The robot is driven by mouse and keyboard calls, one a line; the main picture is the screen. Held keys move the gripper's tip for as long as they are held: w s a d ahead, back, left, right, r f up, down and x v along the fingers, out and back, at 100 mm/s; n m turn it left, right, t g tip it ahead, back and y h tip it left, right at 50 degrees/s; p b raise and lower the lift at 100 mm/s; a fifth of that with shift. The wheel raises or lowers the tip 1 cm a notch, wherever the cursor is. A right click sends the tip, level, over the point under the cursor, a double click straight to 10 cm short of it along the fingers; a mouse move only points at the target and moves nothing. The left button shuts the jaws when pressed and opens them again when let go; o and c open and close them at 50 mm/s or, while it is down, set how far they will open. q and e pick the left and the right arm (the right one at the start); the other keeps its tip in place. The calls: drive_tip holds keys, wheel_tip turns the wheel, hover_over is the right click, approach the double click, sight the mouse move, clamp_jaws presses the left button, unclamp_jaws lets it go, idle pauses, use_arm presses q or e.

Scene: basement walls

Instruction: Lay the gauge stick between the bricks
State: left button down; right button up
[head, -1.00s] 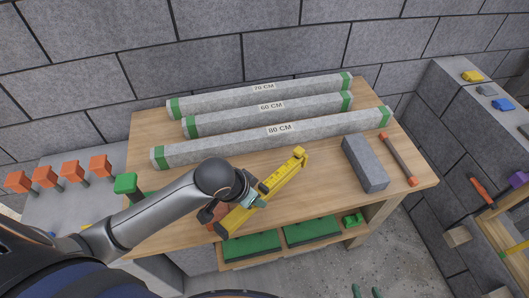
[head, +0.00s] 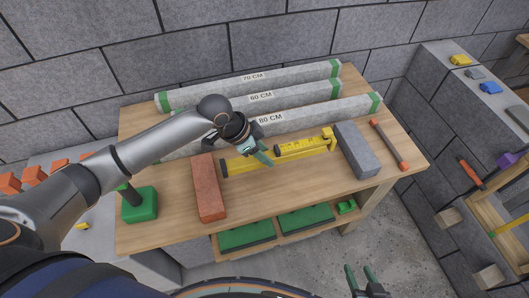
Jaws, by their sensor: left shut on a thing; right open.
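The yellow gauge stick (head: 300,147) spans the gap between the red brick (head: 208,188) and the grey brick (head: 357,150) on the wooden table. Its left end is close beside the red brick, and its hooked right end is close beside the grey brick. I cannot tell whether the ends touch, or whether the stick rests on the table. My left gripper (head: 261,153) is shut on the stick left of its middle and hides part of it. My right gripper (head: 365,280) is open and empty, low in front of the table.
Three grey bars with green ends, marked 70, 60 and 80 CM (head: 318,116), lie behind the stick. A green block with a dark handle (head: 140,205) stands at the left. A red-and-grey rod (head: 389,143) lies right of the grey brick. The table's front middle (head: 290,185) is clear.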

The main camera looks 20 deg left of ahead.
use_arm(q)
drive_tip(key=shift+f+b, duration=1.8)
drive_tip(key=shift+b, duration=0.1)
drive_tip(key=shift+f, duration=1)
drive_tip(key=shift+r, duration=0.1)
drive_tip(key=shift+p, duration=0.3)
drive_tip(key=shift+f, duration=0.5)
drive_tip(key=shift+f, duration=0.3)
